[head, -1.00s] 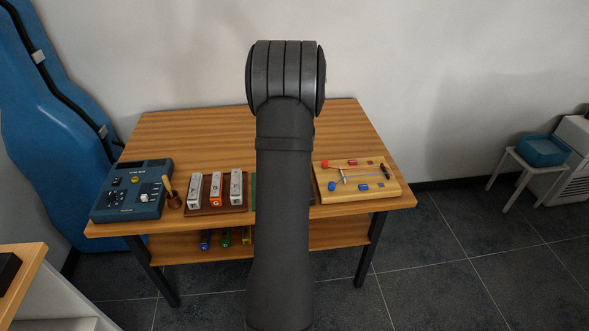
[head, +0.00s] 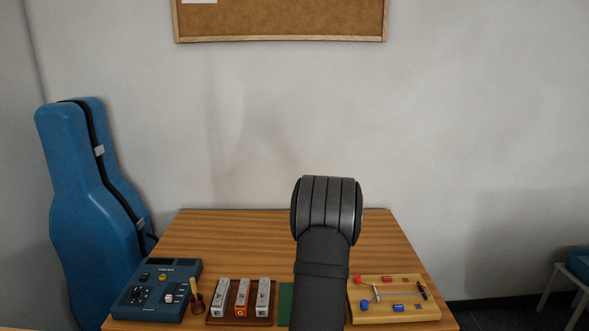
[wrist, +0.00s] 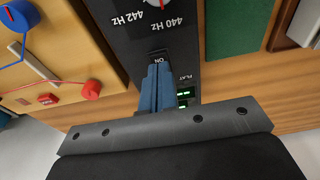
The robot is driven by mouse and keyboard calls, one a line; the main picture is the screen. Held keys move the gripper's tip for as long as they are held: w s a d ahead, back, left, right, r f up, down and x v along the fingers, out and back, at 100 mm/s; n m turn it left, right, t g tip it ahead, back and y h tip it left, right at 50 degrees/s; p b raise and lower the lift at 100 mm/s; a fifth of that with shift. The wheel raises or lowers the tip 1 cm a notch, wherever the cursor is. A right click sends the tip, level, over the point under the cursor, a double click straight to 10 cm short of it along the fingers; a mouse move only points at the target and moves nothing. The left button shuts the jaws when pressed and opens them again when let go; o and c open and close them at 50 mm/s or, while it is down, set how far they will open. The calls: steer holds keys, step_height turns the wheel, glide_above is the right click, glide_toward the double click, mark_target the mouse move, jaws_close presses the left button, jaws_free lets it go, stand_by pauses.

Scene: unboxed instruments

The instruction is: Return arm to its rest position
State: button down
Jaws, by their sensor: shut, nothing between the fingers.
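My gripper (wrist: 158,72) shows in the wrist view with its two blue fingers together and nothing between them. The fingers are over a dark panel (wrist: 131,42) marked "442 Hz" and "440 Hz", with part of a dial at the top edge. The fingertips lie just below a switch label reading "ON" (wrist: 160,58). I cannot tell whether they touch the panel. Small green lights (wrist: 183,93) glow right of the fingers. In the head view my arm hides the gripper and this panel.
A wooden board with coloured parts (head: 385,314) lies right of my arm on the table (head: 240,238). A green mat (head: 286,303), several metal bars (head: 264,297) and a blue device (head: 150,295) lie left. A blue instrument case (head: 85,190) stands beyond the table. The table's back is clear.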

steer(key=shift+f, duration=0.5)
steer(key=shift+r, duration=0.1)
step_height(320, 180, up, 6)
steer(key=shift+r, duration=0.2)
step_height(320, 180, down, 7)
steer(key=shift+f, duration=0.1)
step_height(320, 180, up, 10)
steer(key=f, duration=0.1)
steer(key=s+d+r+m, duration=0.1)
steer(key=s+d+r, duration=0.1)
steer(key=s+r, duration=0.3)
steer(key=s+d+r+m, duration=0.2)
steer(key=s+r, duration=0.3)
steer(key=s, duration=0.5)
steer(key=shift+d+r+t, duration=0.25)
steer(key=shift+d+t, duration=0.15)
steer(key=c, duration=2.2)
jaws_free()
